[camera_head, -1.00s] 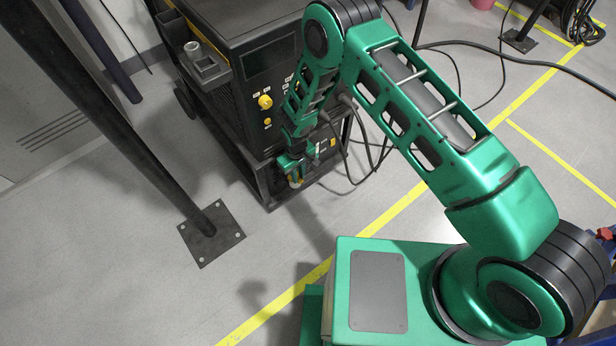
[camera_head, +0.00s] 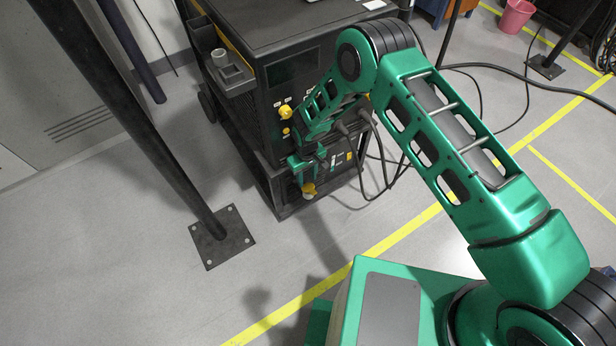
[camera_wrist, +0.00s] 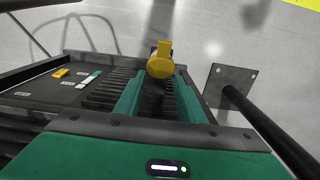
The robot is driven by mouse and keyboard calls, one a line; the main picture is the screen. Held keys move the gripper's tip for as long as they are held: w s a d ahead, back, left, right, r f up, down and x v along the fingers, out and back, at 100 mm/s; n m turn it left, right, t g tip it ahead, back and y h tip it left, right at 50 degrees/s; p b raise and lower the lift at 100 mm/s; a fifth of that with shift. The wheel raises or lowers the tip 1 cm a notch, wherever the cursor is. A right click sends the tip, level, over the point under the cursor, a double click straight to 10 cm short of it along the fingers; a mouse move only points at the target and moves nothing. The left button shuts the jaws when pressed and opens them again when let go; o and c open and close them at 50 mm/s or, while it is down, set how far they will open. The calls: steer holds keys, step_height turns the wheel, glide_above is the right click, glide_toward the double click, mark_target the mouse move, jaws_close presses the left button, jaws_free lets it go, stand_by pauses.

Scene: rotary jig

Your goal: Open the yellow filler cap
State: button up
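The yellow filler cap (camera_head: 309,189) sits low on the front of the black machine (camera_head: 285,60). It has a raised tab on a round body. In the wrist view the cap (camera_wrist: 160,62) shows just beyond the fingertips, about midway between them. My gripper (camera_head: 303,168) is close above the cap in the head view. In the wrist view its two green fingers (camera_wrist: 158,88) are apart with a gap between them, and they do not appear to be closed on the cap. Whether a fingertip touches the cap I cannot tell.
Yellow knobs (camera_head: 286,112) and dark cables (camera_head: 385,165) are on the machine front near my arm. A black post with a floor plate (camera_head: 222,238) stands to the left. A pink bucket (camera_head: 516,16) is far right. The floor in front is clear.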

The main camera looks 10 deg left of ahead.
mark_target(307, 186)
step_height(307, 186, up, 11)
steer(key=shift+f, duration=0.2)
stand_by(0.7)
